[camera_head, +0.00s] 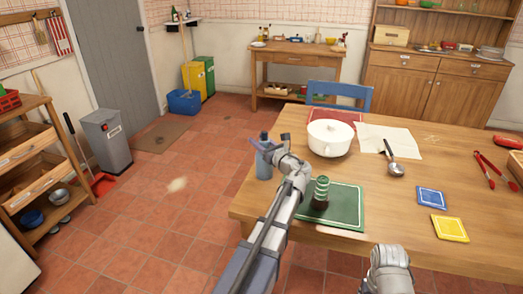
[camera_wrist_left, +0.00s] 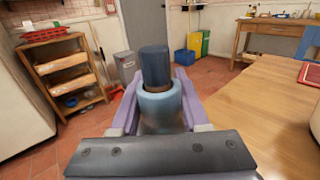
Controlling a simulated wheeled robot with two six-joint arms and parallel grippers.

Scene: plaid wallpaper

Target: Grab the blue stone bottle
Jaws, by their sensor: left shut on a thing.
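The blue stone bottle (camera_wrist_left: 157,102) stands upright between the jaws of my left gripper (camera_wrist_left: 155,98) in the left wrist view. It has a dark cap and a light blue shoulder. The purple fingers close on it from both sides. In the head view the bottle (camera_head: 263,163) is at the left edge of the wooden table, partly hidden by my left gripper (camera_head: 266,143). I cannot tell whether its base touches the table. My right arm shows at the bottom right of the head view, with no jaws visible.
The wooden table (camera_head: 420,245) bears a white pot (camera_head: 329,138), a green board (camera_head: 345,212) with a green striped object (camera_head: 321,190), a ladle (camera_head: 394,165), a blue tile (camera_head: 431,198), a yellow tile (camera_head: 451,228) and red tongs (camera_head: 487,166). The tiled floor at left is mostly clear.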

